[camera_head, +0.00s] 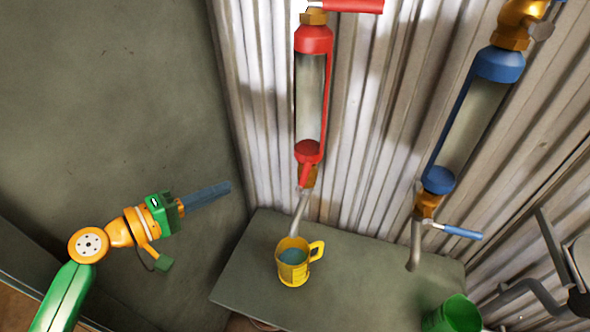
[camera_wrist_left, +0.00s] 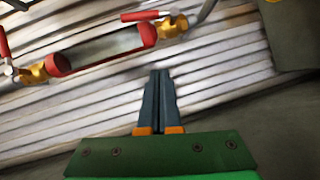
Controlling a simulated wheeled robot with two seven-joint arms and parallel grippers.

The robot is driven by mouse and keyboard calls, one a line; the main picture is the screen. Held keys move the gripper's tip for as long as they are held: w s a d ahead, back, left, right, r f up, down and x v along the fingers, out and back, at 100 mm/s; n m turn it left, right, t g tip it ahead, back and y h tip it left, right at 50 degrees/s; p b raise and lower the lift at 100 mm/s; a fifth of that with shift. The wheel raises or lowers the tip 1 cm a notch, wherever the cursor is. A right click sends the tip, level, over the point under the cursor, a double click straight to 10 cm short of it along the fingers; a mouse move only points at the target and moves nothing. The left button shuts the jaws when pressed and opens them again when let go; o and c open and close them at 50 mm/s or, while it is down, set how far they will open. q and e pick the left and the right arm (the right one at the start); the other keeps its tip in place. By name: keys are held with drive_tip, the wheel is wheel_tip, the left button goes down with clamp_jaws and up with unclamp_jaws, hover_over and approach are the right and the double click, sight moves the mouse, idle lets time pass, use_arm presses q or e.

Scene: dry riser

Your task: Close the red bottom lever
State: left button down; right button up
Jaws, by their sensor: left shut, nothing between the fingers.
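The red bottom lever (camera_head: 306,174) is on the brass valve under the red-framed tube (camera_head: 312,95) in the head view. It also shows in the left wrist view (camera_wrist_left: 145,15), lying roughly along the tube rather than across it. My left gripper (camera_head: 229,187) is shut and empty, left of the lever and apart from it. In the left wrist view its fingers (camera_wrist_left: 160,73) point towards the ribbed wall below the tube. My right gripper is not in view.
A yellow mug (camera_head: 293,262) with bluish contents stands on the grey table (camera_head: 350,285) under the red tube's spout. A blue-framed tube (camera_head: 470,125) with a blue lever (camera_head: 462,232) is on the right. A green cup (camera_head: 455,315) stands at front right. Ribbed metal wall lies behind.

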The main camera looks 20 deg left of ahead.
sight(305, 172)
use_arm(q)
drive_tip(key=w+d+h+p, duration=0.1)
drive_tip(key=w+d+p, duration=0.4)
drive_tip(key=w+d, duration=0.3)
drive_tip(key=shift+d+r+m, duration=0.25)
drive_tip(key=shift+d+m, duration=0.15)
drive_tip(key=shift+d, duration=1.25)
